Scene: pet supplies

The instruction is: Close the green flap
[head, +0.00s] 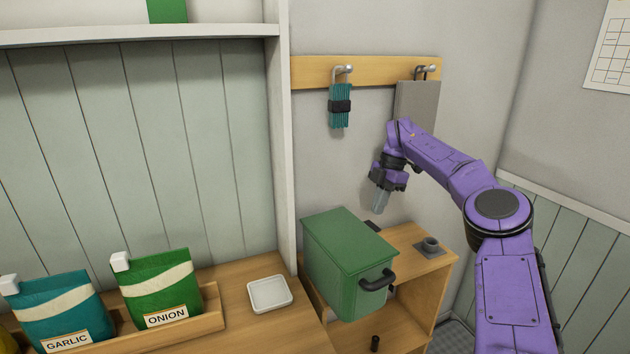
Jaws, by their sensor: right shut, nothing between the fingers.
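A green box (335,285) stands on the wooden unit right of the middle. Its flat green top, the flap (348,238), lies level across the box, and I see no gap under it. A black handle (377,283) sticks out at the box's right end. My right gripper (380,203) points down above and behind the box's far right side, apart from it. Its fingers are together and empty. My left gripper is out of view.
A white dish (269,293) and a wooden rack (212,310) with garlic and onion packets (162,288) stand to the left. A small grey cup (430,244) sits right of the box. A teal bundle (340,105) and grey panel (415,100) hang on hooks behind.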

